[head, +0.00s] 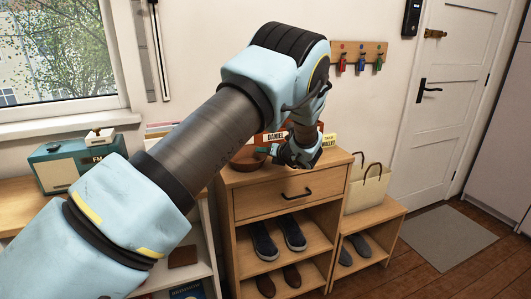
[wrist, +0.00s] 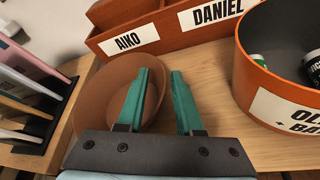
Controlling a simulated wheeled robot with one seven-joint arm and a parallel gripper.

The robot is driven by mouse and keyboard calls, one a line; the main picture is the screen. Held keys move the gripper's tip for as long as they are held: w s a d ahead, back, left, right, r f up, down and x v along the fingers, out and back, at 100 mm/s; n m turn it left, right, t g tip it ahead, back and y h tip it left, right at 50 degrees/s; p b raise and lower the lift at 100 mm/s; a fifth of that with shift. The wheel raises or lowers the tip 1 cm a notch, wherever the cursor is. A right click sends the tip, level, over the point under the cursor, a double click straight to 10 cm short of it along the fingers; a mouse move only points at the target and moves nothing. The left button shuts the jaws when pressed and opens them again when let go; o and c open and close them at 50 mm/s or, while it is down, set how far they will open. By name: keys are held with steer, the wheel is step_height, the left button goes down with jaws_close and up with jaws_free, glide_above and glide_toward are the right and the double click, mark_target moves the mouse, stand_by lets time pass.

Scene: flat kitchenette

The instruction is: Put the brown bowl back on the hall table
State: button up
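The brown bowl (wrist: 108,92) sits upright on the wooden top of the hall table (head: 290,178), close in front of the name-labelled organiser. In the head view the bowl (head: 246,161) shows at the left end of that top, partly hidden by my arm. My gripper (wrist: 160,72) is over the bowl's right side, its two teal fingers apart with a gap between them. The left finger overlaps the bowl's inside and the right finger is by its right rim. I cannot tell whether either finger touches the rim. In the head view my gripper (head: 268,151) points left at the bowl.
A brown organiser (wrist: 165,35) labelled AIKO and DANIEL stands behind the bowl. An orange-brown round bin (wrist: 262,72) holding batteries stands to the right. A black rack (wrist: 50,125) is at the left. Shoes (head: 265,241) fill the shelves below; a bag (head: 367,190) stands beside.

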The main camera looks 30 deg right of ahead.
steer(key=shift+r, duration=0.25)
steer(key=b+v, duration=0.2)
steer(key=v, duration=1)
steer(key=shift+f, duration=0.15)
